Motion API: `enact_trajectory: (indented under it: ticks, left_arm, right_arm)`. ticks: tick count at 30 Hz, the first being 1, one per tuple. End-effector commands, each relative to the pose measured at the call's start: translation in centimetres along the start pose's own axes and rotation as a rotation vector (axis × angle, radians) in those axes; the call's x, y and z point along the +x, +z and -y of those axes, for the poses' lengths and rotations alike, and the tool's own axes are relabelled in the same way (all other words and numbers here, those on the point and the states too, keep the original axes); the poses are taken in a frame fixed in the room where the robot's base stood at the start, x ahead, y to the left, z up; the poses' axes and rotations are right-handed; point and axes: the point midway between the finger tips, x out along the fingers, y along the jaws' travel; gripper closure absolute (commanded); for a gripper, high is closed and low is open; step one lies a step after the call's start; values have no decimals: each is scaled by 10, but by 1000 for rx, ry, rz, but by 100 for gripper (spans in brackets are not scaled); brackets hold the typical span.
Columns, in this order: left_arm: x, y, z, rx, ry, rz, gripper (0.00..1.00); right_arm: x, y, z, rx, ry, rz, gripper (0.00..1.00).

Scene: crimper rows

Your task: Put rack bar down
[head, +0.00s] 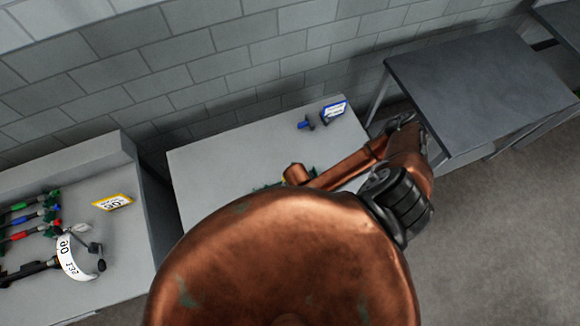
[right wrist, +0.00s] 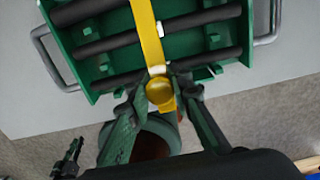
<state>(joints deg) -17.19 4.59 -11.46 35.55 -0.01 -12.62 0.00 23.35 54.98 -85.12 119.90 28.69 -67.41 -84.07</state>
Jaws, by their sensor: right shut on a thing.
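The yellow rack bar (right wrist: 150,40) shows in the right wrist view. It lies across a green rack (right wrist: 78,65) that holds several dark rods (right wrist: 115,42), and its rounded end sticks out over the rack's near edge. My right gripper (right wrist: 172,84) is shut on the bar near that end. I cannot tell whether the bar touches the rack. In the head view my copper arm covers my right gripper and most of the rack, with only small green bits (head: 313,171) showing. My left gripper is not in view.
The rack stands on a light table (head: 215,165) with a blue-edged label (head: 335,112) and a small blue item (head: 305,125) at its back right. A left table carries crimpers (head: 30,225), a yellow-edged label (head: 112,202) and a white band (head: 70,258). A dark table (head: 480,85) stands right.

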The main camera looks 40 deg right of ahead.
Motion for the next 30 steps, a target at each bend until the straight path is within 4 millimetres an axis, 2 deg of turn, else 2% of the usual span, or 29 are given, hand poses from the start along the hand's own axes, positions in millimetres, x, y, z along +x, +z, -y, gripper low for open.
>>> enact_trajectory:
  ticks: [21, 30]
  left_arm:
    - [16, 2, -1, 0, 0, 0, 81]
    - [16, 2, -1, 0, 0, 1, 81]
  right_arm:
    - [45, -21, 2, 2, -3, -1, 93]
    - [50, -25, 2, 2, -3, -4, 93]
